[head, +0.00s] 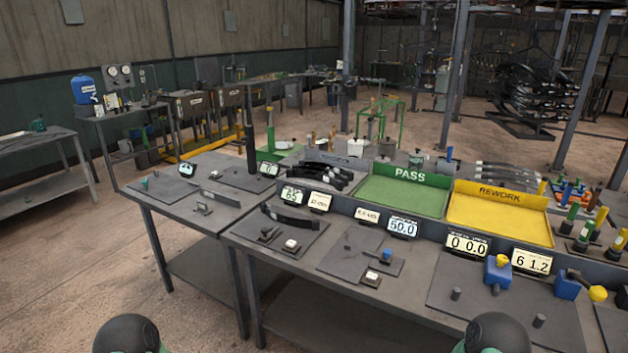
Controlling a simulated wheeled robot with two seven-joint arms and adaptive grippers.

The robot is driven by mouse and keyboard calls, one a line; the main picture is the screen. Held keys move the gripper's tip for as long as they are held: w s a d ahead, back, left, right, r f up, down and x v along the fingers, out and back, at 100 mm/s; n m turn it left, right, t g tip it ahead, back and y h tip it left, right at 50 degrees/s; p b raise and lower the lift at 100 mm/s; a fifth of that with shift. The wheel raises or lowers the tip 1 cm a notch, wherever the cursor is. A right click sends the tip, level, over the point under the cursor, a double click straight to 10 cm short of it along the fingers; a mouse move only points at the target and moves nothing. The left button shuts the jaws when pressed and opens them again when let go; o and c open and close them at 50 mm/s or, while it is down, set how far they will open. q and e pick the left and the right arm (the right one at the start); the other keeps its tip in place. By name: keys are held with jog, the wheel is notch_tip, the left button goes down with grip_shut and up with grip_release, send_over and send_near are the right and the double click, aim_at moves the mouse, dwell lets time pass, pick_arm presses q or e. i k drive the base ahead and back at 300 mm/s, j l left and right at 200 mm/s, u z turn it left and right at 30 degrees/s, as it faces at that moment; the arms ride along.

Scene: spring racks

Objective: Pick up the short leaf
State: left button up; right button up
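A single dark, curved leaf (290,219) lies on a plate at the left of the near bench, with a pale mark on it. Several dark curved leaves (325,174) lie stacked behind the displays, left of the green tray. Several long dark leaves (508,172) lie at the back right, behind the yellow tray. I cannot tell from this view which one is the short leaf. Neither of my grippers is in view; only dark rounded parts of my own body show at the bottom edge.
A green PASS tray (403,194) and a yellow REWORK tray (500,217) stand empty behind a row of displays (402,227). Blue fixtures (497,272) stand on the near bench (310,270). A second bench (170,206) adjoins at the left. Open floor lies left of it.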

aim_at(290, 173)
jog(key=i+j, duration=1.25)
jog(key=i, duration=0.25)
